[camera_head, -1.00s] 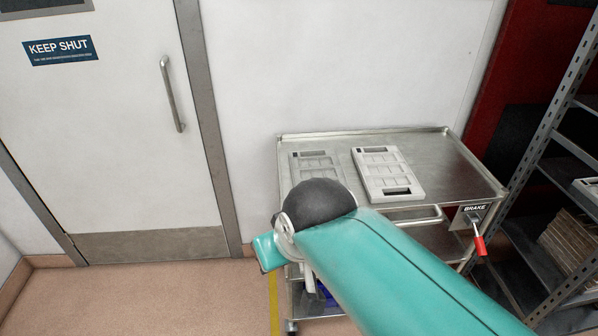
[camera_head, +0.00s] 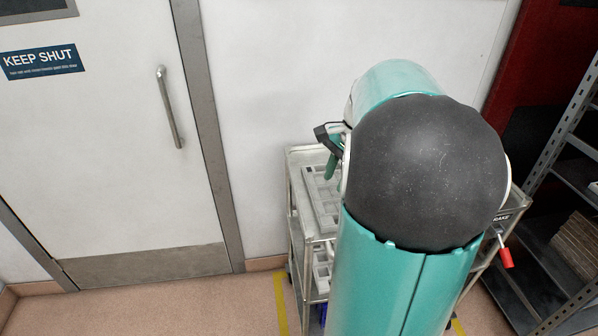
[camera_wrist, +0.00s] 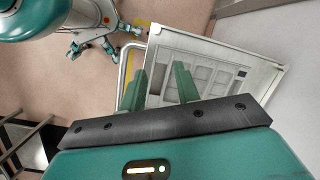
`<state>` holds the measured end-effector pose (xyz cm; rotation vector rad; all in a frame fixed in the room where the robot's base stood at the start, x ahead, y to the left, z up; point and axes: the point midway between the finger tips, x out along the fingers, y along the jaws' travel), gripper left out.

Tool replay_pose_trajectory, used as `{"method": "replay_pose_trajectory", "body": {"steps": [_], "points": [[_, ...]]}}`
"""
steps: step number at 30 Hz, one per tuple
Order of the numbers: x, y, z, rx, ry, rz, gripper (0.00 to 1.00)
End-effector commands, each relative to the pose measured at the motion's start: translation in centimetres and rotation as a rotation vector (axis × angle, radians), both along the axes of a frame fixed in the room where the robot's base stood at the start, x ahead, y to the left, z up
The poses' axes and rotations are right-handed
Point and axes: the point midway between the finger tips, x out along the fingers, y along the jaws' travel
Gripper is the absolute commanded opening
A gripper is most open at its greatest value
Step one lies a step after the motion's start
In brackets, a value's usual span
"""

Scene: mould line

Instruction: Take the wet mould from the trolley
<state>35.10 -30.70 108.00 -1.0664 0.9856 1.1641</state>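A grey mould (camera_head: 320,192) with shallow compartments lies flat on the left of the trolley's top (camera_head: 303,153). It also shows below my fingers in the wrist view (camera_wrist: 203,74). My gripper (camera_wrist: 160,86) is open, its two green fingers apart with nothing held between them. It is above the trolley's edge and the near part of the mould; the exact height is hard to tell. In the head view, my gripper (camera_head: 331,155) is partly visible over the mould. My arm hides the paler second mould and most of the trolley top.
A door (camera_head: 105,130) marked KEEP SHUT stands at the left. The trolley's red brake lever (camera_head: 506,258) is on its right side, near a metal shelf rack (camera_head: 572,120). A wall is close behind the trolley. The floor at left is clear.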

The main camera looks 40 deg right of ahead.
Motion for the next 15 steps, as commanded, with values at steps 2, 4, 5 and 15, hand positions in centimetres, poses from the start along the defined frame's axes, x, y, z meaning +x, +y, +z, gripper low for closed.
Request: {"method": "replay_pose_trajectory", "body": {"steps": [2,4,5,15], "points": [[-2.0,-4.4,-1.5,0.075,0.030,-0.167,0.32],[-3.6,-7.1,-2.4,0.126,0.047,-0.277,0.32],[-4.2,-8.0,-2.8,0.143,0.053,-0.315,0.32],[-6.0,-10.1,-6.0,0.208,0.073,-0.438,0.32]]}}
